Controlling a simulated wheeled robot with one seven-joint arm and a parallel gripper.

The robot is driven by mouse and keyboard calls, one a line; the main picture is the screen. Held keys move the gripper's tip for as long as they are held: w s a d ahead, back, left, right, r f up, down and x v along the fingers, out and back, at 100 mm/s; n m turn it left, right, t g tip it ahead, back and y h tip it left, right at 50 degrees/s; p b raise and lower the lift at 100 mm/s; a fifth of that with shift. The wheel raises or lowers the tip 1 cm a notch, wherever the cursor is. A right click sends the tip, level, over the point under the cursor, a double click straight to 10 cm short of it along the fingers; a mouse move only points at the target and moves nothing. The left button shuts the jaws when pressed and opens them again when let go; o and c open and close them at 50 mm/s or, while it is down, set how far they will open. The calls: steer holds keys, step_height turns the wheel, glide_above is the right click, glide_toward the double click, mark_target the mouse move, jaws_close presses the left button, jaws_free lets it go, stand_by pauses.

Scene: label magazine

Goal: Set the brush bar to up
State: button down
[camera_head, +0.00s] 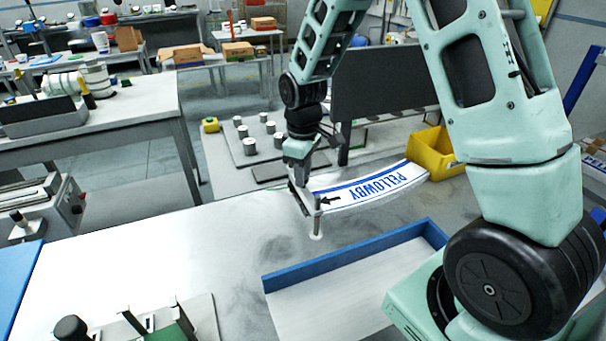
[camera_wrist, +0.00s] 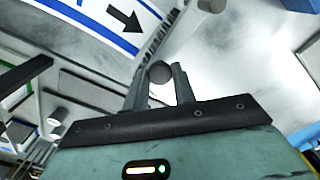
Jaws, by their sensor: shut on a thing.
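The label magazine (camera_head: 385,193) is a curved white tray holding labels printed PELLOWBY in blue, with a black arrow at its near end. The brush bar (camera_head: 304,202) lies across that end; its dark bristles (camera_wrist: 157,38) show beside the arrow in the wrist view. My gripper (camera_head: 298,180) reaches down to the bar's far end. In the wrist view, my gripper (camera_wrist: 161,80) is shut on a round grey knob (camera_wrist: 160,72) beside the bristles. The bar's far end is partly hidden by my fingers. I cannot tell exactly how far the bar is tilted.
A slim post (camera_head: 317,217) stands by the bar's near end. A blue-edged tray (camera_head: 350,262) lies in front, and a yellow bin (camera_head: 434,155) stands at the magazine's right end. Several metal cylinders (camera_head: 249,146) stand behind.

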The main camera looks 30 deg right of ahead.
steer(key=shift+r, duration=0.75)
steer(key=shift+w, duration=0.1)
steer(key=c, duration=1.1)
jaws_free()
step_height(320, 180, up, 17)
steer(key=shift+r+b, duration=0.15)
steer(key=shift+b, duration=1)
